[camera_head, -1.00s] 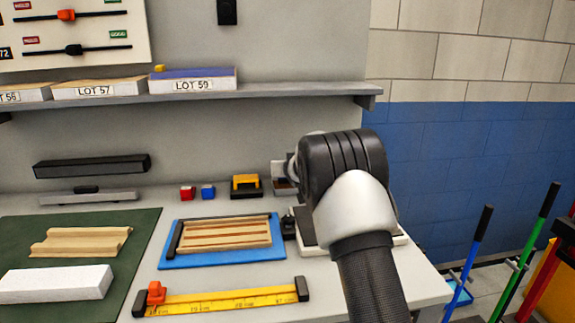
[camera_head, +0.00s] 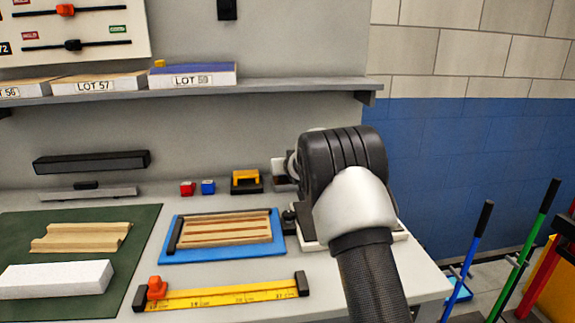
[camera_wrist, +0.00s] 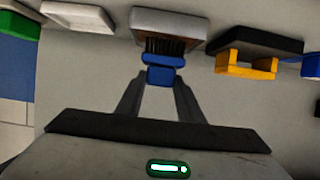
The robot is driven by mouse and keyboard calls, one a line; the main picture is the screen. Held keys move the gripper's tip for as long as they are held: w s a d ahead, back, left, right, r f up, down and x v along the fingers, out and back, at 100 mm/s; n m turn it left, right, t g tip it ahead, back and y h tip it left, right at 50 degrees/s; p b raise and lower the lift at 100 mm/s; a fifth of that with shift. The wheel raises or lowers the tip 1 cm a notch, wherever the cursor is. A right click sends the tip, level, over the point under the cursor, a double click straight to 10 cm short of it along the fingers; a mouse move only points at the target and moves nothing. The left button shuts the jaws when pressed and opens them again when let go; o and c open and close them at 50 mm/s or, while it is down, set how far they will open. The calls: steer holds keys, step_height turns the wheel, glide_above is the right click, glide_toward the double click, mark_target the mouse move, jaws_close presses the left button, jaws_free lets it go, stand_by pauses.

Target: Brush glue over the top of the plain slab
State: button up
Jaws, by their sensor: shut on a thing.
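A plain white slab (camera_head: 55,279) lies on the green mat (camera_head: 135,257) at the front left, in the head view. A grooved tan piece (camera_head: 82,237) lies behind it. In the wrist view, my gripper (camera_wrist: 160,82) is shut on a brush with a blue handle (camera_wrist: 162,74) and dark bristles (camera_wrist: 168,47). The bristles are at a pale grey open container (camera_wrist: 170,19); I cannot tell if they touch its contents. In the head view, my arm hides the gripper and brush at the back right of the bench.
A blue tray (camera_head: 262,249) with wooden strips sits mid-bench, with a yellow ruler (camera_head: 225,297) in front. A shelf (camera_head: 310,86) overhangs the back.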

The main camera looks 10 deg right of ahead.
steer(key=shift+s+f+b, duration=0.1)
steer(key=shift+f+b, duration=0.45)
steer(key=shift+f, duration=0.2)
stand_by(1.5)
steer(key=shift+r+p, duration=1.95)
steer(key=shift+r, duration=1.8)
